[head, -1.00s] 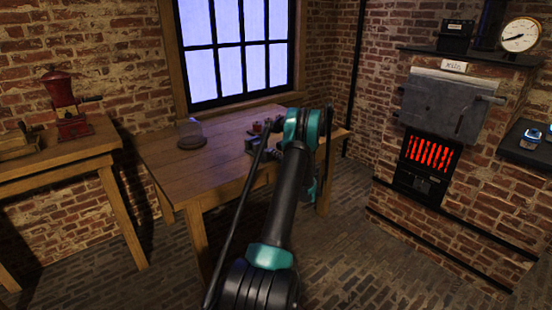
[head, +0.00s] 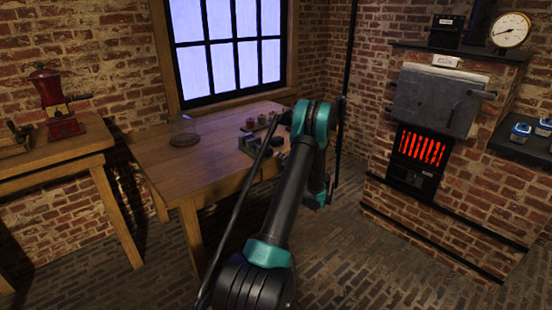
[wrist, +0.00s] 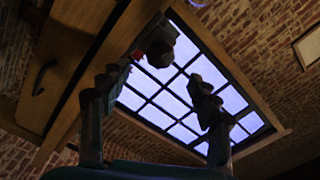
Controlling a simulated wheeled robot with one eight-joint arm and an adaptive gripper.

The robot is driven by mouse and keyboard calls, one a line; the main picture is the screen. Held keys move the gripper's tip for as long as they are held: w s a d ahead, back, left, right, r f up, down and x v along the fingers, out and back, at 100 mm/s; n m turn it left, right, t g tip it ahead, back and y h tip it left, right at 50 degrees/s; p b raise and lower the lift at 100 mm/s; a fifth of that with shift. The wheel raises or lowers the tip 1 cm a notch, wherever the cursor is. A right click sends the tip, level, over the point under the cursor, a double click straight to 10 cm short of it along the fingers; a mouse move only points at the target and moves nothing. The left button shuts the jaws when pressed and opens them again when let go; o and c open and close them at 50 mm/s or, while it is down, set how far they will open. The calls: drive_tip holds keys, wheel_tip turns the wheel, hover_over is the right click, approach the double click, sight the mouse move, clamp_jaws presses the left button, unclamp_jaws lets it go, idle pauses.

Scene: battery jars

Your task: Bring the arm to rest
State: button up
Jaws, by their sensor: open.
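My arm (head: 285,200) reaches up from the bottom of the head view, bent at a teal joint in front of the table's right end. My gripper (wrist: 155,92) shows in the wrist view with its two fingers well apart and nothing held between them. In the head view the gripper is not clearly made out behind the arm. The wrist view is tilted, with the window behind the fingers and the wooden table's underside or edge at upper left. A small red and dark item (wrist: 158,48) shows beyond the fingers, partly hidden.
A side table (head: 60,148) with a red grinder (head: 55,103) stands left. A brick stove (head: 455,185) glows at right. Floor between is clear.

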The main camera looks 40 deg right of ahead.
drive_tip(key=shift+s, duration=1)
